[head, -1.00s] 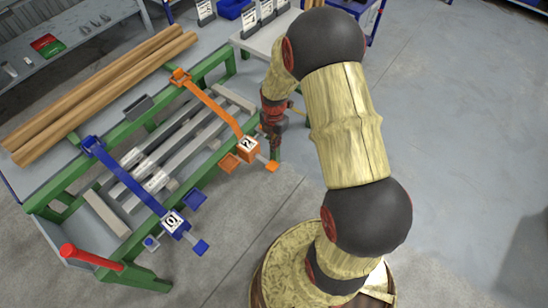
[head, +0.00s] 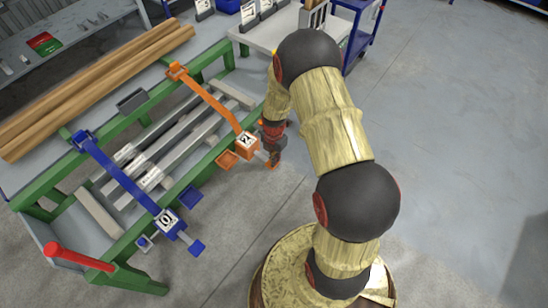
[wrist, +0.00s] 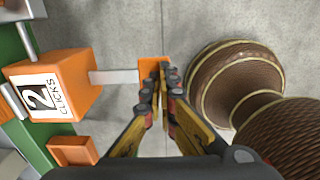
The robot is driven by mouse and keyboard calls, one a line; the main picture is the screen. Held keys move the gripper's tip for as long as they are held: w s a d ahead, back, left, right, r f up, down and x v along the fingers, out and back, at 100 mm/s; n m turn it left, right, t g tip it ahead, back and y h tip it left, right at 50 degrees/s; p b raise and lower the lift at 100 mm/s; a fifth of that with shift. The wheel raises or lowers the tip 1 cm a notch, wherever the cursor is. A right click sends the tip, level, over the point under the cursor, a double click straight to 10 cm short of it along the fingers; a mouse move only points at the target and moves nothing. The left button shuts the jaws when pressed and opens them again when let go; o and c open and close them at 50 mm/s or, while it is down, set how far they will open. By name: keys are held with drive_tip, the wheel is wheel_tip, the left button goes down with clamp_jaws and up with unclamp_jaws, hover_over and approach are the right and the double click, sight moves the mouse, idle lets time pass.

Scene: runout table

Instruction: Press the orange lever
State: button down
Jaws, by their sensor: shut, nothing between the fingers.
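The orange lever is a pale bar (wrist: 115,77) that sticks out of an orange box (wrist: 50,82) marked "2 CLICKS" and ends in an orange pad (wrist: 152,66). In the head view the orange box (head: 246,147) sits at the low end of a long orange arm (head: 208,100). My gripper (wrist: 159,85) is shut and empty, its fingertips over the pad in the wrist view and partly covering it. In the head view my gripper (head: 273,156) is at the pad's end of the lever. I cannot tell whether it touches the pad.
A blue arm (head: 120,178) with a box marked 0 and a blue pad (head: 197,248) stands to the left on the green frame (head: 60,180). A red handle (head: 78,258) is at lower left. Wooden poles (head: 95,90) lie behind.

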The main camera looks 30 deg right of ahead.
idle(0.4)
drive_tip(key=shift+s+f, duration=0.1)
drive_tip(key=shift+f, duration=0.35)
drive_tip(key=shift+s+d+f, duration=0.1)
drive_tip(key=shift+s+f, duration=0.05)
drive_tip(key=shift+f, duration=0.5)
drive_tip(key=shift+s+f, duration=0.1)
drive_tip(key=shift+f, duration=0.5)
drive_tip(key=shift+w+f, duration=0.15)
drive_tip(key=shift+f, duration=1.65)
